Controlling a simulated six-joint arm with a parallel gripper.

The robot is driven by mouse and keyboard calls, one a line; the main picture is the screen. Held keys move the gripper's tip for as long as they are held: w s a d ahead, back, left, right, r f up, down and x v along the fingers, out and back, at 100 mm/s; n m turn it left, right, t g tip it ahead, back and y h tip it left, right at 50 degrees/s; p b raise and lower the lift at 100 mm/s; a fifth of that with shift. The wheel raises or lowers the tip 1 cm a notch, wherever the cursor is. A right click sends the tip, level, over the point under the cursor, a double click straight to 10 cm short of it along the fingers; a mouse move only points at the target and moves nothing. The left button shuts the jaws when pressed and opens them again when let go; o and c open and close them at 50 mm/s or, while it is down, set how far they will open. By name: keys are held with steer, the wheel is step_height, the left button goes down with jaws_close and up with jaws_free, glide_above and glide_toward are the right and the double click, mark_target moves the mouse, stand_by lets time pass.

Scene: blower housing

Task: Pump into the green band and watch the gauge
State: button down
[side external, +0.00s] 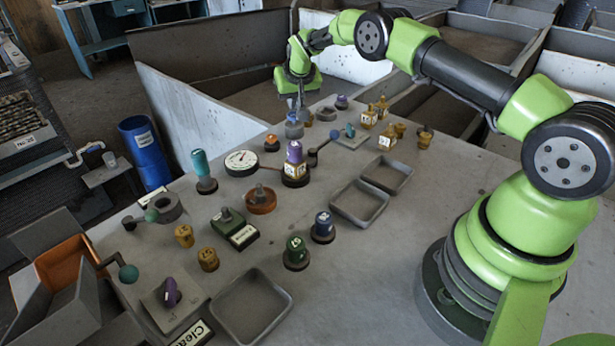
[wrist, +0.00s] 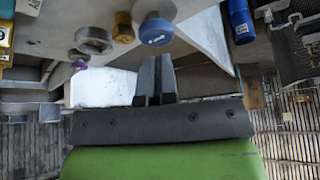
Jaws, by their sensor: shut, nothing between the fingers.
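The round gauge (side external: 241,162) has a white dial with a dark needle and lies on the table left of centre. Its green band is too small to make out. A blue knob (side external: 294,130), which looks like a pump plunger, stands at the table's far end. In the wrist view the blue knob (wrist: 155,32) is just beyond my fingertips. My gripper (side external: 300,106) hangs over that knob, fingers pointing down. In the wrist view its two fingers (wrist: 153,62) are together with nothing between them. I cannot tell whether they touch the knob.
A grey ring (wrist: 94,40) and a yellow peg (wrist: 123,28) stand close beside the knob. A purple-topped post (side external: 294,152) and a black lever (side external: 313,157) are near the gauge. Empty grey trays (side external: 360,203) lie at centre right. A blue bin (side external: 146,150) stands off the table.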

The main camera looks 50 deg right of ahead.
steer(key=shift+f, duration=1.45)
steer(key=shift+r, duration=0.85)
stand_by(0.7)
steer(key=shift+f, duration=0.9)
steer(key=shift+r, duration=0.1)
steer(key=shift+r, duration=0.8)
stand_by(0.4)
